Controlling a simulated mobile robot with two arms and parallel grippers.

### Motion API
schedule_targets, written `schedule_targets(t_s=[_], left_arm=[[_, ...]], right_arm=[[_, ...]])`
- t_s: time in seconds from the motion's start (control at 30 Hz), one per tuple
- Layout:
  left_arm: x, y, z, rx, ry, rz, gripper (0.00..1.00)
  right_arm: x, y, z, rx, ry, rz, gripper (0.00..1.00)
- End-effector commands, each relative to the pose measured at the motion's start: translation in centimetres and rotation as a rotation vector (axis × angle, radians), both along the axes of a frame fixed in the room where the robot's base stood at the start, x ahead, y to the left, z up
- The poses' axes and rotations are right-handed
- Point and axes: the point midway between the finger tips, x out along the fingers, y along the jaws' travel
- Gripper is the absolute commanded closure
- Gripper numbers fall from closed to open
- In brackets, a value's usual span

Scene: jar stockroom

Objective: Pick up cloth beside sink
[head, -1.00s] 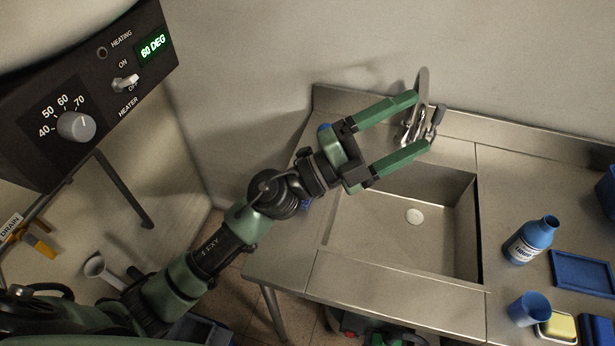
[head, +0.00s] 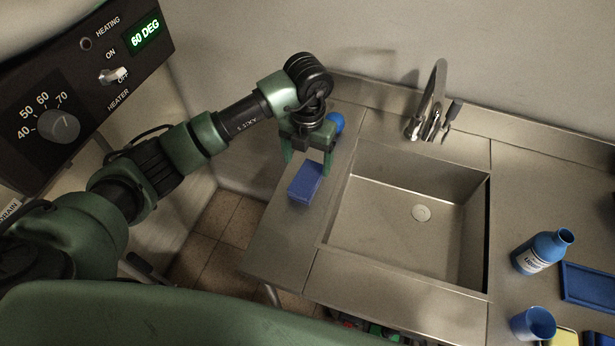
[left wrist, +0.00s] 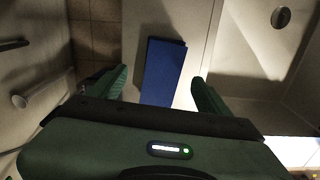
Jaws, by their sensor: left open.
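The blue folded cloth (head: 305,183) lies on the steel counter just left of the sink (head: 405,215). My left gripper (head: 308,168) is open and points down over the cloth, its fingers at either side of the cloth's far end in the head view. In the left wrist view the cloth (left wrist: 163,72) lies between the two open fingertips (left wrist: 158,82), with nothing gripped. Whether the fingers reach down to the counter is unclear. My right gripper is not in view.
The tap (head: 431,110) stands behind the sink. A blue bottle (head: 542,252), a blue cup (head: 533,323) and a blue tray (head: 590,285) are on the right counter. A round blue thing (head: 336,123) is behind my gripper. The heater panel (head: 95,75) is upper left.

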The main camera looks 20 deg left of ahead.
Motion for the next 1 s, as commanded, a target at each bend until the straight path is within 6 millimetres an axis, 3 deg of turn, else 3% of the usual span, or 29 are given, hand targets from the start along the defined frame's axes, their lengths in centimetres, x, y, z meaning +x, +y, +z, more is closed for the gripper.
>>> schedule_targets(t_s=[0.23, 0.37, 0.63, 0.67, 0.9, 1.0], left_arm=[[0.5, -0.5, -3.1, -0.002, 0.005, -0.001, 0.22], [0.5, -0.5, -4.8, -0.003, 0.003, -0.002, 0.22], [0.6, -0.5, -5.4, -0.004, -0.001, -0.004, 0.22], [0.6, -0.5, -5.4, -0.004, -0.001, -0.004, 0.25], [0.6, -0.5, -5.4, -0.004, -0.001, -0.003, 0.88], [0.6, -0.5, -5.3, -0.004, -0.001, -0.003, 0.88]], right_arm=[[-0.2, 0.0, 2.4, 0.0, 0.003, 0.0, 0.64], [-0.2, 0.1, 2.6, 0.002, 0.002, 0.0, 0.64], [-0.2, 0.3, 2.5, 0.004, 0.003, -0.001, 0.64], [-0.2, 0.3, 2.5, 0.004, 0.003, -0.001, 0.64], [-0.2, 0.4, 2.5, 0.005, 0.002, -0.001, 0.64], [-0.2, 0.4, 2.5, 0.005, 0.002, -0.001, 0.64]])
